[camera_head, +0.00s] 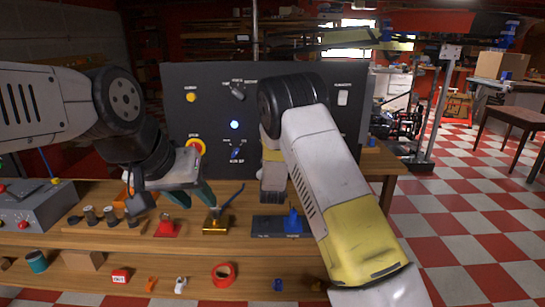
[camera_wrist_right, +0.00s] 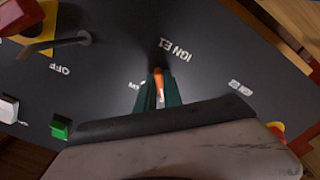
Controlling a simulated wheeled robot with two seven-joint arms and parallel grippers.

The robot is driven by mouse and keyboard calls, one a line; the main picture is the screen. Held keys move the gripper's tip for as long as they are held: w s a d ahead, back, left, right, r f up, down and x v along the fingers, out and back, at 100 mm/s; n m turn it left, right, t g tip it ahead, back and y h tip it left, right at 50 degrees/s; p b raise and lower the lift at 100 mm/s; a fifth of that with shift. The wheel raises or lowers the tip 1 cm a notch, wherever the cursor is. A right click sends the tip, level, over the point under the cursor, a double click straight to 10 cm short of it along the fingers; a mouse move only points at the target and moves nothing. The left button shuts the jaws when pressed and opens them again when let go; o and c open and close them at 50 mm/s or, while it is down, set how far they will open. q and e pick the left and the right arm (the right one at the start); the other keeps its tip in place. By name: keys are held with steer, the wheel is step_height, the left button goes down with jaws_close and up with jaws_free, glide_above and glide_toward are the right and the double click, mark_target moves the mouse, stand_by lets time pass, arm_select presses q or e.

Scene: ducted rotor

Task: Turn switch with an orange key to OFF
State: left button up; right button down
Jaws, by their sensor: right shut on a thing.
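The orange key (camera_wrist_right: 158,84) stands in the dark panel (camera_wrist_right: 105,85) beside the label "IGN E1" in the right wrist view. My right gripper (camera_wrist_right: 158,100) has its green fingers shut around the key. The part of the key inside the panel is hidden. In the head view the dark panel (camera_head: 210,95) stands at the back of the bench, and my right arm blocks the key and its switch. My left gripper (camera_head: 197,200) has green fingers apart and empty, above the bench in front of the panel.
The panel carries a yellow button (camera_head: 191,97), a red-and-yellow button (camera_head: 197,147) and a blue light (camera_head: 234,125). The wooden bench (camera_head: 90,243) holds a grey control box (camera_head: 35,205), a red block (camera_head: 167,230) and a gold block (camera_head: 215,226). Red tape (camera_head: 224,272) lies lower.

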steer(key=c, duration=1.5)
jaws_free()
steer(key=s, duration=0.8)
